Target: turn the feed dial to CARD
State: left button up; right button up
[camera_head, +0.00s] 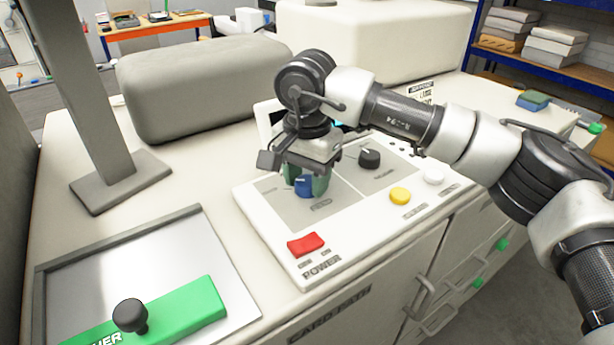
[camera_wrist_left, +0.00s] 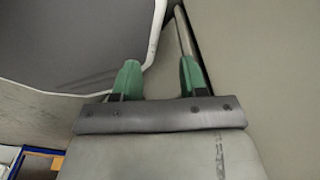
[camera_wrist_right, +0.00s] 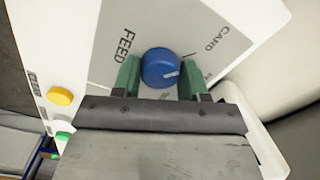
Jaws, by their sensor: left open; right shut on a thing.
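The blue feed dial (camera_head: 304,187) sits on the grey field of the white control panel (camera_head: 280,236). My right gripper (camera_head: 306,180) comes down over it from above, with its green fingers shut on the dial's sides. In the right wrist view the dial (camera_wrist_right: 158,66) lies between the fingertips (camera_wrist_right: 160,78). Its white pointer line is toward the lower right edge of the cap. The word CARD (camera_wrist_right: 216,39) is printed to the upper right, and FEED (camera_wrist_right: 123,47) to the left. My left gripper (camera_wrist_left: 160,78) is open and empty in the left wrist view.
The panel also has a black knob (camera_head: 369,158), a yellow button (camera_head: 400,195), a white button (camera_head: 433,177) and a red power switch (camera_head: 305,244). A metal tray (camera_head: 190,250) with a green black-knobbed bar (camera_head: 185,312) lies to the left. A grey post (camera_head: 95,100) stands behind it.

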aim_at(307, 181)
jog(key=o, duration=0.9)
jog(key=shift+r, duration=0.1)
notch_tip(307, 181, up, 11)
jog(key=shift+f+b, duration=0.15)
jog(key=shift+b, duration=0.35)
